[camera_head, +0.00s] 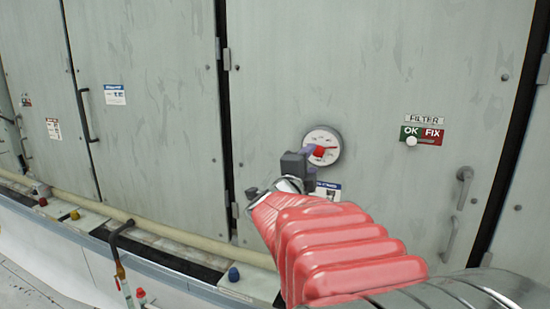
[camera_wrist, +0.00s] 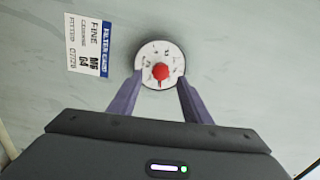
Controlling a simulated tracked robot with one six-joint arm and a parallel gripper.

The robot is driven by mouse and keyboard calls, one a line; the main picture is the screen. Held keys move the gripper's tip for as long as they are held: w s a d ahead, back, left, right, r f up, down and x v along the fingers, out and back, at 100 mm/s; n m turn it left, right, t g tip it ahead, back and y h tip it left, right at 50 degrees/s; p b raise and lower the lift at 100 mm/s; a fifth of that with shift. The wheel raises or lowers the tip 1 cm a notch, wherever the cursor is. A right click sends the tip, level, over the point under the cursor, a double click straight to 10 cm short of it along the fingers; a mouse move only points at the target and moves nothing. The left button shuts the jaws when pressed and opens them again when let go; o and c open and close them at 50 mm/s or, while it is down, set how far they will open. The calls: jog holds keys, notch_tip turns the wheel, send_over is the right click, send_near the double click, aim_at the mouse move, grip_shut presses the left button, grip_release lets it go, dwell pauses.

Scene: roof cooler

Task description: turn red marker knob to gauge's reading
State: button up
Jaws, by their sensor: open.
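A round white gauge (camera_head: 322,146) with a dark rim is mounted on the grey cabinet door. Its red marker knob (camera_head: 318,152) sits at the middle of the dial, with a short red pointer. In the wrist view the gauge (camera_wrist: 151,51) and the red knob (camera_wrist: 161,72) are straight ahead. My gripper (camera_wrist: 157,82) is open, its two purple fingers on either side of the dial's lower part, with the knob between and a little beyond them. I cannot tell if a finger touches the gauge. The dial's printed scale is too blurred to read.
A filter card (camera_wrist: 88,45) is stuck beside the gauge. To the right is a green and red OK/FIX slider (camera_head: 411,141) under a FILTER label, then a door handle (camera_head: 464,187). A pipe (camera_head: 150,222) and coloured caps run along the ledge below.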

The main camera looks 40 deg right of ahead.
aim_at(318, 153)
jog(key=v, duration=0.8)
jog(key=shift+a, duration=0.25)
jog(key=shift+s+d, duration=0.1)
jog(key=shift+s, duration=0.05)
jog(key=n, duration=1)
jog(key=s+n, duration=0.1)
jog(key=n, duration=0.5)
jog(key=shift+r+t+y, duration=0.3)
jog(key=shift+r+y, duration=0.05)
jog(key=shift+y, duration=0.05)
jog(key=shift+d, duration=0.1)
jog(key=shift+x, duration=6.75)
jog(key=shift+c, duration=0.4)
